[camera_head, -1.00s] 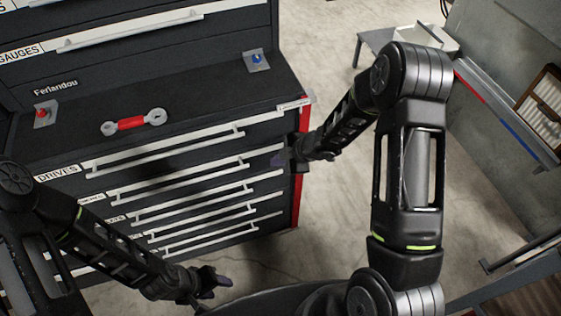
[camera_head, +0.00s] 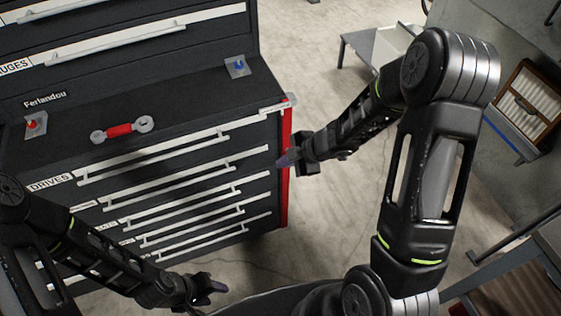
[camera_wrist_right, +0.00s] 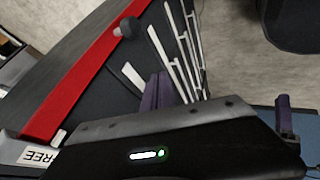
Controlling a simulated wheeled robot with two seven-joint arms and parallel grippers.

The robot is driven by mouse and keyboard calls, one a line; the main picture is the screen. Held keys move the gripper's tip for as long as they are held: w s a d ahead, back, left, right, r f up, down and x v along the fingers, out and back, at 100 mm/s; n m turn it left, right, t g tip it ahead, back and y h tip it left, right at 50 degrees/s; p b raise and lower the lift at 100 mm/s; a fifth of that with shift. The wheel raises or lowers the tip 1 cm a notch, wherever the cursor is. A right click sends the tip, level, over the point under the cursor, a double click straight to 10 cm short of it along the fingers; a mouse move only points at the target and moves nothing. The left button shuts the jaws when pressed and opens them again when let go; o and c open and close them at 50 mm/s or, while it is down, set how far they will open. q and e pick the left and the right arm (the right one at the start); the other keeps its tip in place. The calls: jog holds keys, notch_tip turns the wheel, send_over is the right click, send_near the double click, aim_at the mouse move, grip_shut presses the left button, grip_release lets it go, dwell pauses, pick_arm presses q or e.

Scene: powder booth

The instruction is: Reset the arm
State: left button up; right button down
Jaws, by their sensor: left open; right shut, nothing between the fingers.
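My right arm reaches in from the right in the head view. Its gripper (camera_head: 288,160) is shut and empty, beside the red-edged right corner of the dark tool cabinet (camera_head: 200,95). In the right wrist view its purple fingertips (camera_wrist_right: 163,92) show in front of the cabinet's drawer handles. My left gripper (camera_head: 212,289) is low in the head view, in front of the lower drawers, open and empty, its fingers small and dark.
A red-handled wrench (camera_head: 120,131) lies on the cabinet top, between a red-button plate (camera_head: 35,125) and a blue-button plate (camera_head: 237,66). A framed filter (camera_head: 530,100) and a grey booth wall stand at the right. Open floor (camera_head: 315,75) lies between.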

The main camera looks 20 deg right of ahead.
dwell(0.4)
jog(key=s+a+f+m+g, duration=0.2)
jog(key=s+a+f+m, duration=0.5)
jog(key=s+m, duration=0.2)
jog(key=s+a+f+m+g, duration=0.3)
jog(key=s+a+f+m, duration=0.4)
jog(key=s, duration=0.7)
jog(key=f+m, duration=0.1)
jog(key=m, duration=0.1)
jog(key=shift+s+a+m+h, duration=0.15)
jog(key=shift+a+m+h, duration=0.15)
jog(key=shift+a, duration=0.05)
jog(key=shift+f, duration=0.1)
